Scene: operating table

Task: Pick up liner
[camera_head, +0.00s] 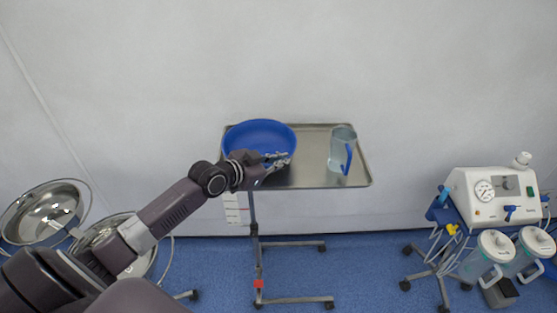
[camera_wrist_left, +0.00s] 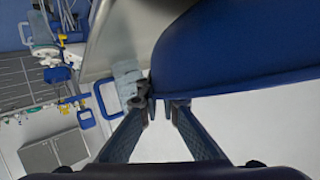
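A blue bowl (camera_head: 262,130) stands on the left part of a metal tray (camera_head: 310,178). A clear jug-like container (camera_head: 338,150) with a blue handle stands on the tray's right part. I cannot tell which is called the liner. My left gripper (camera_head: 279,160) is at the bowl's front right side. In the left wrist view the fingertips (camera_wrist_left: 160,106) are a little apart, with light background between them, close by the bowl (camera_wrist_left: 235,45). Contact is unclear. The container (camera_wrist_left: 127,80) shows beyond the left finger. My right gripper is not in view.
The tray is on a wheeled stand (camera_head: 256,270). A white suction machine (camera_head: 495,195) with clear canisters (camera_head: 490,255) stands at the right. Metal basins (camera_head: 45,212) are at the left. A pale wall is behind. The tray is bare between bowl and container.

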